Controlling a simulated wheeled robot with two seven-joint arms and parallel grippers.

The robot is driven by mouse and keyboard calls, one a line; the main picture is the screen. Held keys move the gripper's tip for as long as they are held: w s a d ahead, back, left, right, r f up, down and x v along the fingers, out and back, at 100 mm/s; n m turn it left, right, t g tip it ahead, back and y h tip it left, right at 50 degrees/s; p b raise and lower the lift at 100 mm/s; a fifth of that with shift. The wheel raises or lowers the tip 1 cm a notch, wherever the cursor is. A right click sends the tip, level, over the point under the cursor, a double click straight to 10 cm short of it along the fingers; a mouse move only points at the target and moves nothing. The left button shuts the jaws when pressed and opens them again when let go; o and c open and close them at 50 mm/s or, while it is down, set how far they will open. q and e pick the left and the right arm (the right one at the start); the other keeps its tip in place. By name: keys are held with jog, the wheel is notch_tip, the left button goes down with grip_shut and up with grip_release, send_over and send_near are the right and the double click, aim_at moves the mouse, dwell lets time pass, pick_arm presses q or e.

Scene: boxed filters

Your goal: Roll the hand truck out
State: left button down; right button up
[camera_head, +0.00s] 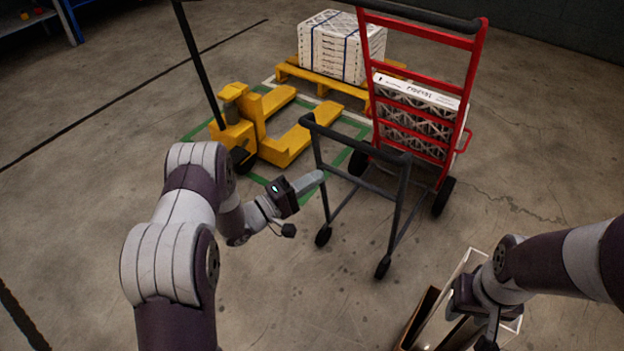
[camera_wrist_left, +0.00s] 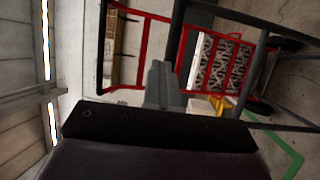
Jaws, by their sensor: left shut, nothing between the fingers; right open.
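The hand truck (camera_head: 474,75) has a red frame, a dark top bar and black wheels. It stands upright, loaded with a stack of white filter boxes (camera_head: 418,95). A dark grey frame (camera_head: 398,205) with small casters stands in front and seems joined to it low down. My left gripper (camera_head: 312,181) is shut and empty, close beside the grey frame's left post; contact is unclear. In the left wrist view its fingers (camera_wrist_left: 160,84) point towards the red frame (camera_wrist_left: 178,100). My right gripper (camera_head: 488,338) is open at the lower right, partly cut off, over an open box.
The open box (camera_head: 429,304) with pale panels is on the floor at lower right. A yellow pallet jack (camera_head: 285,150) stands left of the hand truck, within green floor lines. A strapped white stack (camera_head: 336,50) sits on a yellow pallet (camera_head: 318,82) behind. Floor right of the truck is clear.

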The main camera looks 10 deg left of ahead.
pick_arm(q)
jog(key=c, duration=0.9)
grip_release()
jog(key=v, duration=1.2)
jog(key=shift+s+a+f, duration=0.15)
jog(key=shift+s+a, duration=0.05)
jog(key=shift+s, duration=0.05)
